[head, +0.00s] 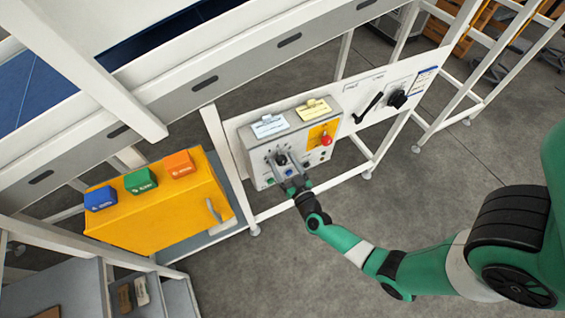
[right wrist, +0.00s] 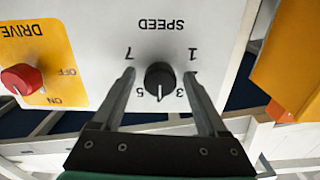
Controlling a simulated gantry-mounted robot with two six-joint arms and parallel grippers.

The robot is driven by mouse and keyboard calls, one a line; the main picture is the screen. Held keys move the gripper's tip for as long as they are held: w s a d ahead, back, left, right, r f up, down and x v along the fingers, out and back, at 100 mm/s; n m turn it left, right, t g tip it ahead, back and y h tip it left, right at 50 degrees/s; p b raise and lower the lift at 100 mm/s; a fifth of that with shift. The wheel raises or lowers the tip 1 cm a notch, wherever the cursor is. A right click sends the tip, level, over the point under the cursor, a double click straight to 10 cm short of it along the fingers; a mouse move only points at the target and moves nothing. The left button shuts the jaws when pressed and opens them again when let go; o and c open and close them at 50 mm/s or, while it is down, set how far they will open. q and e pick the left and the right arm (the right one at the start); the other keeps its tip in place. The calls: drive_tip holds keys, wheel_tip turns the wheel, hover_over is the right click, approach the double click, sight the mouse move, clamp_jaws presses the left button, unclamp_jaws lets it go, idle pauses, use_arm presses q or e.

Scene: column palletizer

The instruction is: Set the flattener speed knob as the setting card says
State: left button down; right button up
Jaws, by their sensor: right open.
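The speed knob (right wrist: 160,80) is black and round with a white pointer line. In the right wrist view the panel appears upside down, and the pointer aims between the marks 3 and 5. The knob also shows on the grey control box (head: 262,171) in the head view. My right gripper (right wrist: 160,74) is open, with one finger on each side of the knob and visible gaps to it. A white card (head: 269,126) and a yellow card (head: 313,109) stand on top of the box; their writing is too small to read. My left gripper is out of view.
A yellow drive panel with a red switch (right wrist: 22,79) is beside the speed dial. A yellow cabinet (head: 150,215) with blue, green and orange blocks on top stands left of the box. A white panel with a black lever (head: 368,106) is to the right.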

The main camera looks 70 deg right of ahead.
drive_tip(key=shift+w+d, duration=0.15)
clamp_jaws()
idle(0.4)
drive_tip(key=shift+m, duration=0.4)
drive_tip(key=m, duration=0.4)
drive_tip(key=shift+m, duration=0.3)
drive_tip(key=m+b, duration=0.1)
drive_tip(key=m, duration=0.4)
drive_tip(key=shift+m, duration=0.3)
unclamp_jaws()
